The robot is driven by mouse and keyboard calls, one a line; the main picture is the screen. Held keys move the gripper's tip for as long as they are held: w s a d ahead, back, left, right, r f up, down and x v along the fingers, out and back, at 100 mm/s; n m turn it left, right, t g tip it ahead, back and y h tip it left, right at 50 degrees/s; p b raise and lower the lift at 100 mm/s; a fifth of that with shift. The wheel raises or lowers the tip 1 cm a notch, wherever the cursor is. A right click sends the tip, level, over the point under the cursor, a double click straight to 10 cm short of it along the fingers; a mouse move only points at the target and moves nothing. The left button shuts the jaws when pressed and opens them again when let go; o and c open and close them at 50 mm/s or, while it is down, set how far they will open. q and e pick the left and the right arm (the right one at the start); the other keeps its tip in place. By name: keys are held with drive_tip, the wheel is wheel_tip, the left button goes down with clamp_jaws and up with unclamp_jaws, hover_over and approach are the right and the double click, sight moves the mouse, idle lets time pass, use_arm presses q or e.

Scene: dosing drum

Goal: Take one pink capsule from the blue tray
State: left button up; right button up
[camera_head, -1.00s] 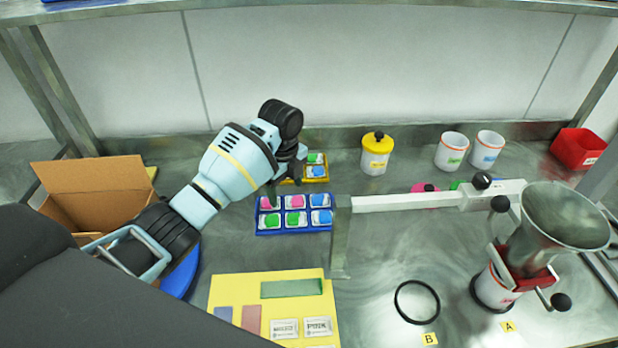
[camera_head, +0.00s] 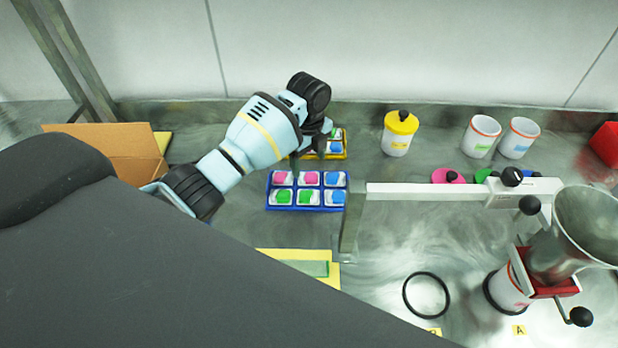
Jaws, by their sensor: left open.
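The blue tray (camera_head: 268,207) stands on the metal bench at the middle of the head view. It holds capsules in two rows of white-lined compartments. Two pink capsules, one at the back left (camera_head: 283,177) and one at the back middle (camera_head: 310,178), lie in the far row with a blue one at its right. The near row holds two green capsules and a blue one. My left gripper (camera_head: 308,160) is open and reaches down just behind and above the tray's far edge, near the pink capsules. Its fingertips are small and partly hidden. My right gripper is not in view.
A yellow tray (camera_head: 346,155) with green and blue capsules lies behind my left gripper. A metal post with a white beam (camera_head: 430,191) stands right of the blue tray. A yellow-lidded jar (camera_head: 398,143), white cups, a cardboard box (camera_head: 110,145) and a metal funnel (camera_head: 590,230) surround the area.

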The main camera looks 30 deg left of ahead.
sight(308, 176)
use_arm(q)
drive_tip(key=shift+s+f, duration=0.2)
drive_tip(key=shift+f, duration=1.05)
drive_tip(key=shift+s+f, duration=0.15)
drive_tip(key=shift+f, duration=1.1)
drive_tip(key=shift+c, duration=0.3)
